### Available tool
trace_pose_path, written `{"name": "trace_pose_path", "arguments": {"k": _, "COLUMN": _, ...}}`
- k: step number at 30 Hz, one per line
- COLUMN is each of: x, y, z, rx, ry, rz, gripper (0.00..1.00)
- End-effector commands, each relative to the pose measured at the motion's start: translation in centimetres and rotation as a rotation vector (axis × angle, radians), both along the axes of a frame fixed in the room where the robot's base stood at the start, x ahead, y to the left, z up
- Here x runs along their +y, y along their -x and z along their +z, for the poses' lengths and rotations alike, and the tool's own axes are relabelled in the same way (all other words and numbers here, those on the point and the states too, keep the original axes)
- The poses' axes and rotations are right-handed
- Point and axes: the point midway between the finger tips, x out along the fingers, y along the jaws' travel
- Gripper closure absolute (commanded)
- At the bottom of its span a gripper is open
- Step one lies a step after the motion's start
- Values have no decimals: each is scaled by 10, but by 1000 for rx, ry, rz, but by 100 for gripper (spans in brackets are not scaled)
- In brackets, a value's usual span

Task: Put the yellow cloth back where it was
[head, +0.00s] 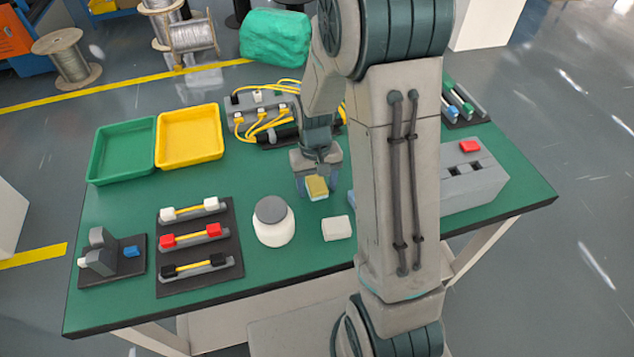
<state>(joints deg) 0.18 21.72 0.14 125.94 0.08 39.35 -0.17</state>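The yellow cloth (317,188) shows as a small folded block with a paler lower edge, right of the white jar and behind the white block. My gripper (318,184) points down at it, with one finger on each side of the cloth. The fingers stand apart by about the cloth's width. I cannot tell whether they press on it, or whether it rests on the green table (245,180) or hangs just above it.
A white jar with a grey lid (273,221) and a white block (336,228) stand close by. A cable rack (262,115) is behind. Green (122,150) and yellow (190,136) trays, a connector board (199,240) and a small fixture (110,255) are left. A grey box (470,178) is right.

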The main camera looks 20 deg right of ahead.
Motion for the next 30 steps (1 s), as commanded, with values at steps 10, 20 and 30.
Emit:
{"name": "trace_pose_path", "arguments": {"k": 10, "x": 0, "y": -3, "z": 21, "rx": -5, "ry": 0, "rz": 0, "gripper": 39}}
{"name": "trace_pose_path", "arguments": {"k": 20, "x": 0, "y": -12, "z": 91, "rx": -5, "ry": 0, "rz": 0, "gripper": 39}}
{"name": "trace_pose_path", "arguments": {"k": 30, "x": 0, "y": -11, "z": 126, "rx": -10, "ry": 0, "rz": 0, "gripper": 39}}
